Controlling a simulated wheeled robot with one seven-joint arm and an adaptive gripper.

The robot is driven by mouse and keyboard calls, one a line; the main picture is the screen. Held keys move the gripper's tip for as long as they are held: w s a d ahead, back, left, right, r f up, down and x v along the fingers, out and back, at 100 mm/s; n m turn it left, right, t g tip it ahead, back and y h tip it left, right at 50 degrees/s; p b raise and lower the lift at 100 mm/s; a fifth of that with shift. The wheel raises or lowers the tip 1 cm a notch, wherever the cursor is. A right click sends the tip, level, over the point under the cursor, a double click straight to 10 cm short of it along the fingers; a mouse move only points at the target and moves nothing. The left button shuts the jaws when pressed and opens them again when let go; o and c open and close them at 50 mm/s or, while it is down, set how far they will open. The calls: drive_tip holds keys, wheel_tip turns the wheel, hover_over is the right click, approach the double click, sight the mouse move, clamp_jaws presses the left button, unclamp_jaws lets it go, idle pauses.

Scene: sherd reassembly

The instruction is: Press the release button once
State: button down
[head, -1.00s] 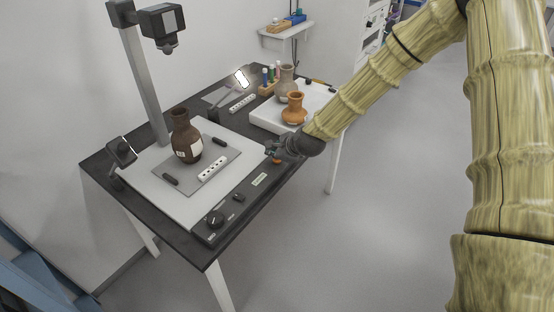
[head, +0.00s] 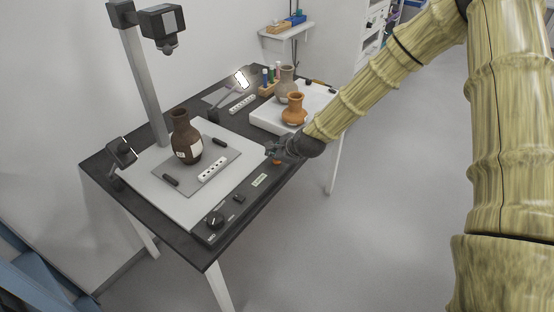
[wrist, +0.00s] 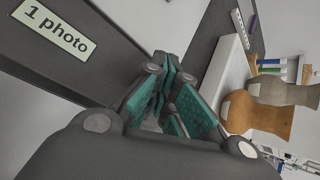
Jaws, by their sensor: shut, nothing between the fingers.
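The orange-red release button (head: 277,162) is on the front control strip of the copy stand, at its right end. It is partly covered by my gripper in the head view and is not visible in the wrist view. My gripper (head: 269,151) is shut and empty, right above or beside the button; I cannot tell if it touches. In the wrist view its teal-padded fingers (wrist: 164,100) are together, over the dark strip. A label reading "1 photo" (wrist: 55,28) is on the strip; it also shows in the head view (head: 259,180).
A dark brown jar (head: 186,140) stands on the grey mat beside a scale bar (head: 212,169). An orange jug (head: 294,110) and a grey-brown vase (head: 287,84) stand on a white block behind my gripper. A dial (head: 215,220) is at the strip's near end.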

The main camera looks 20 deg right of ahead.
sight(275, 161)
drive_tip(key=shift+r+p, duration=0.4)
drive_tip(key=shift+r, duration=0.35)
drive_tip(key=shift+r+p, duration=1.75)
drive_tip(key=shift+r, duration=0.75)
